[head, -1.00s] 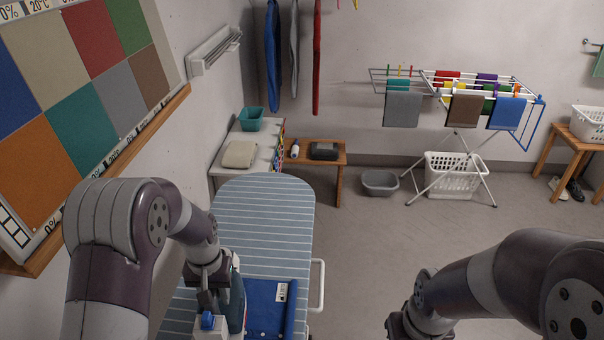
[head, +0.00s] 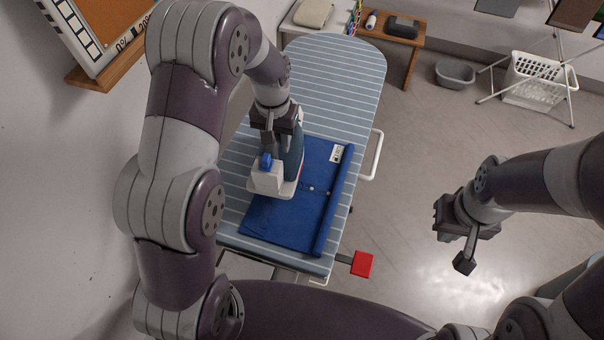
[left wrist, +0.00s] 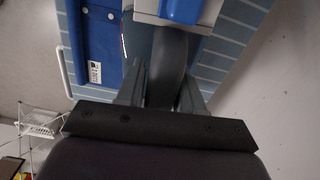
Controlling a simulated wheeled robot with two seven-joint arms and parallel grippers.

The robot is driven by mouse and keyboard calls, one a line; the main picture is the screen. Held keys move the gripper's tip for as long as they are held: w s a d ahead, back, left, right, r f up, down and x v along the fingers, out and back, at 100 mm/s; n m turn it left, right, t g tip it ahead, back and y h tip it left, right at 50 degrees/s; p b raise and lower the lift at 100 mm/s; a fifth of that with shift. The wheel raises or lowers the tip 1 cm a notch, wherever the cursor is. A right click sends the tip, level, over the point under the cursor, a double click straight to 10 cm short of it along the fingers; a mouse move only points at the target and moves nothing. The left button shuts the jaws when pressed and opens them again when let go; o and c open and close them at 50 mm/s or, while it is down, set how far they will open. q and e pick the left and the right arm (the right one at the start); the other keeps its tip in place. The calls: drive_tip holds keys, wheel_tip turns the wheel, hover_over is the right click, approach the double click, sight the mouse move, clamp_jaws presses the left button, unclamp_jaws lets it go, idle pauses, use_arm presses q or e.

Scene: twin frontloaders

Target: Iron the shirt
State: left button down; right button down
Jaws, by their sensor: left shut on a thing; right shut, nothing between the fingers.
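The blue shirt (head: 285,222) lies on the striped ironing board (head: 325,75), with a rolled or folded edge along its right side and a white label at its far end. My left gripper (head: 270,140) is shut on the handle of the iron (head: 268,182), which has a white and teal body with a blue knob. The iron is over the left part of the shirt; I cannot tell whether its sole touches the cloth. The left wrist view shows the handle (left wrist: 168,65) between the fingers and the shirt (left wrist: 92,40) to the left. My right gripper (head: 464,262) is shut and empty, right of the board above the floor.
A white rail (head: 373,156) sticks out from the board's right side, and a red block (head: 362,264) sits by its near end. A grey basin (head: 455,74) and a white laundry basket (head: 538,82) stand at the back right. The floor right of the board is open.

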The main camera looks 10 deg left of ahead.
use_arm(q)
drive_tip(key=shift+w+a+r, duration=0.1)
drive_tip(key=shift+r, duration=0.5)
drive_tip(key=s+r+p, duration=0.1)
drive_tip(key=s+p, duration=0.1)
drive_tip(key=s+r+p, duration=0.1)
drive_tip(key=p, duration=0.1)
drive_tip(key=s+a+r+p, duration=0.1)
drive_tip(key=s+p, duration=0.1)
drive_tip(key=shift+s+r+p, duration=0.3)
drive_tip(key=shift+s+p, duration=0.05)
drive_tip(key=s+f+p, duration=0.2)
drive_tip(key=s+p, duration=0.1)
drive_tip(key=s, duration=0.4)
drive_tip(key=shift+a+f, duration=0.25)
drive_tip(key=shift+f, duration=0.05)
wheel_tip(320, 180, down, 5)
drive_tip(key=b, duration=0.3)
drive_tip(key=shift+f+b, duration=0.45)
drive_tip(key=shift+b, duration=0.05)
